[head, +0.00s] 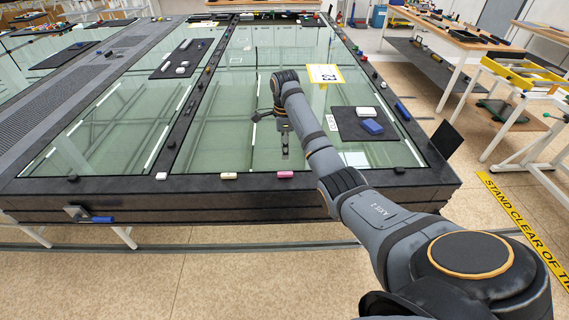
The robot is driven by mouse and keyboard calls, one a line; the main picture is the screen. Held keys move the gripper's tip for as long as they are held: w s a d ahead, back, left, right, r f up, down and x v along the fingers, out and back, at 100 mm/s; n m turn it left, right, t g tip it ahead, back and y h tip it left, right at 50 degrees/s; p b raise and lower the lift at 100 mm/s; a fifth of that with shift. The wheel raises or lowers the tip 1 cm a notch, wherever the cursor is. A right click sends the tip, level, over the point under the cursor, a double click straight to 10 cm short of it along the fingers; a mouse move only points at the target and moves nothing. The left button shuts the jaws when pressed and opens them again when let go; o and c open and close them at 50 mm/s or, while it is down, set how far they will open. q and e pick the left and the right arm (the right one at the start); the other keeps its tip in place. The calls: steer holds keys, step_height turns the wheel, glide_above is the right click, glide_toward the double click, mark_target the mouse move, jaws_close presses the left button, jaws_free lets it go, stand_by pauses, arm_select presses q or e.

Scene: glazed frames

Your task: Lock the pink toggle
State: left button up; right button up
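The pink toggle (285,175) is a small block on the near dark rail of the glazed frame (220,187). My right arm reaches in from the lower right. Its gripper (270,136) hangs over the glass, beyond the pink toggle and slightly left of it. Its fingers look spread and empty, apart from the toggle. My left gripper is out of view. The toggle's exact turn is too small to tell.
A cream toggle (229,176) and a white one (162,176) sit left on the same rail. A dark mat (352,135) carries blue and white blocks at the right. A blue handle (102,220) shows on the frame's front side. A workbench (470,42) stands at the right.

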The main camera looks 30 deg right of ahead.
mark_target(285, 173)
steer(key=f, duration=0.1)
steer(key=s+f+p, duration=0.1)
steer(key=a+f, duration=0.1)
steer(key=shift+s+p, duration=0.35)
steer(key=f, duration=0.4)
steer(key=shift+w+d+p, duration=0.3)
steer(key=shift+w+p, duration=0.05)
step_height(285, 173, down, 2)
steer(key=shift+s+a+f, duration=0.1)
steer(key=shift+f, duration=0.1)
steer(key=shift+c, duration=0.2)
steer(key=c, duration=0.5)
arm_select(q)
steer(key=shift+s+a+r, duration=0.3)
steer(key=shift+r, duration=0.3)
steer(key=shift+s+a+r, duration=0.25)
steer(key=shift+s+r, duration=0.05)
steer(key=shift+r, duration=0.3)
arm_select(e)
jaws_close()
